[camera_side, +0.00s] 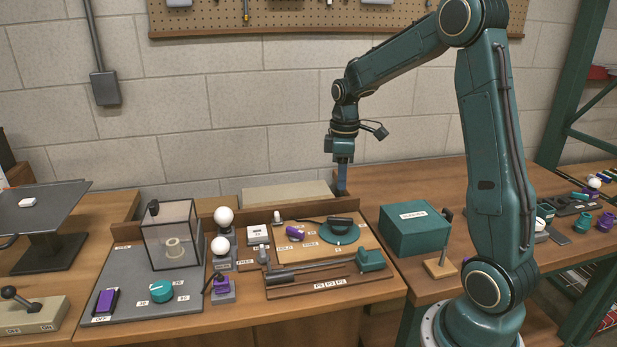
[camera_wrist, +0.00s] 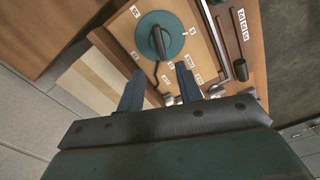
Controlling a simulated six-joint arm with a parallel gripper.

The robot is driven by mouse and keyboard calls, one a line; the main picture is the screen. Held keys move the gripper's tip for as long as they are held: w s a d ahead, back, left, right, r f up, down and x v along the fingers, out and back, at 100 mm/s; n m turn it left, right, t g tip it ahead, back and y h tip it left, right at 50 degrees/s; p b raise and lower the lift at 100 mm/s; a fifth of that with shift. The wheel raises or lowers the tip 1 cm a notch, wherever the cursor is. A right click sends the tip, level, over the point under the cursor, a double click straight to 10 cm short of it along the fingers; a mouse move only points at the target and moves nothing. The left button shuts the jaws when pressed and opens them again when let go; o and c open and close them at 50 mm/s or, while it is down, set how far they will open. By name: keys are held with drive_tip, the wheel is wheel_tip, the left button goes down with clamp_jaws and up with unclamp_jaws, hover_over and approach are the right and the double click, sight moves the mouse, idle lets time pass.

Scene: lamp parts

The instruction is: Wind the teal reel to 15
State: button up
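The teal reel is a flat teal disc (camera_side: 328,236) on a light wooden board toward the back right of the bench. A dark raised bar or handle (camera_side: 340,222) lies across it, and a dark cord runs off to its left. In the wrist view the reel (camera_wrist: 148,24) is at the top centre, with its dark handle (camera_wrist: 158,42) and small white labels around it, too small to read surely. My gripper (camera_side: 341,191) points down above and behind the reel, apart from it. In the wrist view its two fingers (camera_wrist: 158,86) are spread with nothing between them.
A teal box (camera_side: 414,238) stands right of the board. A long dark bar with a teal end (camera_side: 370,260) lies in front. Left are white bulbs (camera_side: 223,217), a glass case (camera_side: 190,232) and a teal knob (camera_side: 161,291) on a grey panel. A pale block (camera_side: 285,196) lies behind.

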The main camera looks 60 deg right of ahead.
sight(340, 218)
wheel_tip(340, 218, down, 12)
drive_tip(key=shift+r, duration=0.2)
idle(0.4)
drive_tip(key=shift+c, duration=0.3)
clamp_jaws()
